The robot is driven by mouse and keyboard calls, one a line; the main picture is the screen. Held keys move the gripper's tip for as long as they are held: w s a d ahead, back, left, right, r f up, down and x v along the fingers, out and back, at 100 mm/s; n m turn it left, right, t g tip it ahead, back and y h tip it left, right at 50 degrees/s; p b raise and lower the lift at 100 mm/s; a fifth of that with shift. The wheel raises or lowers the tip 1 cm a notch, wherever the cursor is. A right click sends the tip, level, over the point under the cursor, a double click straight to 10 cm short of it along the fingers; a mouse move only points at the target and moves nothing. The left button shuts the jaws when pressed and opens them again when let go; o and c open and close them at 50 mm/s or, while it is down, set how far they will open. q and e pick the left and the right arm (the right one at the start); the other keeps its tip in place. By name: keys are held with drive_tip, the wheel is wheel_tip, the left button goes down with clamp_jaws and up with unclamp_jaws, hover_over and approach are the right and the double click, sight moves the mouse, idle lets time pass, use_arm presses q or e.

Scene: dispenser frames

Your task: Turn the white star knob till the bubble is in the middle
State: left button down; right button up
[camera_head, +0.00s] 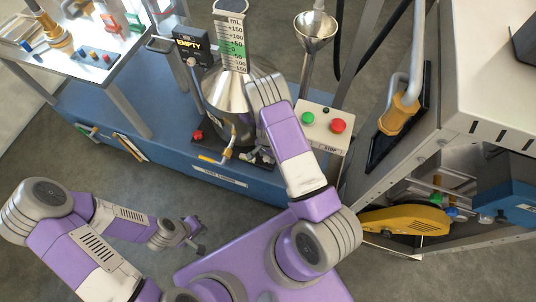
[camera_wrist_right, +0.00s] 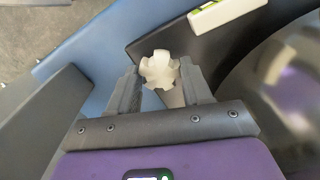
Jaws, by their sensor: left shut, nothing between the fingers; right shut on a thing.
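The white star knob (camera_wrist_right: 159,69) shows in the right wrist view, with a pale stem below it. My right gripper (camera_wrist_right: 160,82) is shut on the knob, one finger on each side. A white spirit level (camera_wrist_right: 226,13) lies at the top of that view. Its yellow-green vial is cut by the picture edge, so I cannot tell where the bubble is. My left gripper (camera_head: 195,236) is shut and empty, low in front of the blue base.
A steel vessel (camera_head: 226,95) with a green-marked scale (camera_head: 232,50) stands on the blue base (camera_head: 165,133). A box with green and red buttons (camera_head: 323,127) is right of my right arm. A steel funnel (camera_head: 314,32) stands behind it. A grey cabinet (camera_head: 480,85) is at the right.

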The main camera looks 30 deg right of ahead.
drive_tip(key=m, duration=0.4)
drive_tip(key=shift+m+p, duration=0.6)
drive_tip(key=shift+m, duration=1.6)
drive_tip(key=o, duration=1)
drive_tip(key=shift+o, duration=0.2)
wheel_tip(320, 180, up, 8)
drive_tip(key=p, duration=0.2)
drive_tip(key=shift+f+p, duration=0.2)
drive_tip(key=shift+p, duration=0.15)
